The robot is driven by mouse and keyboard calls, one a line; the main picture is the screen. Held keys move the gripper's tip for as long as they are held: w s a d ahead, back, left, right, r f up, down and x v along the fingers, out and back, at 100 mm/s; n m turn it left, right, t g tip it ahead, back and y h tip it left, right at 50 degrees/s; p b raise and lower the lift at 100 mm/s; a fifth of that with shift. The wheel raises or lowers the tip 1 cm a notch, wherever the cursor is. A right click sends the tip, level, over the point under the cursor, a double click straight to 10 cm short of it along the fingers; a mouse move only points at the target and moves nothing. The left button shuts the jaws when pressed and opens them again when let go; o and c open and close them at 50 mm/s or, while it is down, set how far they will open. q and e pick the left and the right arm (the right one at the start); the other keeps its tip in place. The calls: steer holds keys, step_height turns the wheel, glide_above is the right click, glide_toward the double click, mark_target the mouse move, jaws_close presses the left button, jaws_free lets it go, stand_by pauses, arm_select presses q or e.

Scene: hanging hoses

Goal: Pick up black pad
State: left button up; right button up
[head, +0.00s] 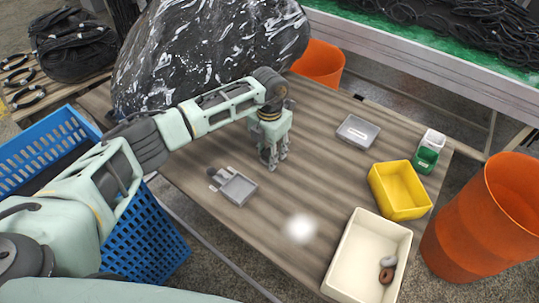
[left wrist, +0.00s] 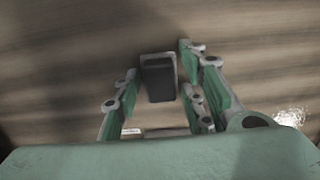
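The black pad (left wrist: 160,84) shows in the left wrist view as a dark block with a light grey rim, on the wooden table. It lies between the spread fingers of my left gripper (left wrist: 158,68), and a gap shows on each side of it. In the head view my left gripper (head: 272,160) points down at the middle of the table's back part, and the pad is hidden there. I cannot tell how far above the pad the fingertips are. My right gripper is in neither view.
A grey tray (head: 238,190) with small parts beside it stands in front. Another grey tray (head: 357,131), a yellow bin (head: 385,200) and a cream bin (head: 345,255) stand to the right. A large black wrapped bundle (head: 190,45) rises behind my left arm.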

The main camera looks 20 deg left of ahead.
arm_select(q)
steer(key=c, duration=0.7)
steer(key=shift+r, duration=0.1)
steer(key=shift+r+p, duration=0.4)
steer(key=shift+r, duration=0.15)
step_height(320, 180, up, 4)
steer(key=p, duration=0.2)
steer(key=shift+f+p, duration=0.1)
steer(key=shift+p, duration=0.2)
steer(key=d+r, duration=0.2)
steer(key=d, duration=0.2)
steer(key=d+r, duration=0.2)
steer(key=d, duration=0.1)
steer(key=d+r, duration=0.2)
steer(key=d, duration=0.2)
steer(key=shift+w+d+p, duration=0.1)
steer(key=shift+d+p, duration=0.25)
steer(key=shift+p, duration=0.05)
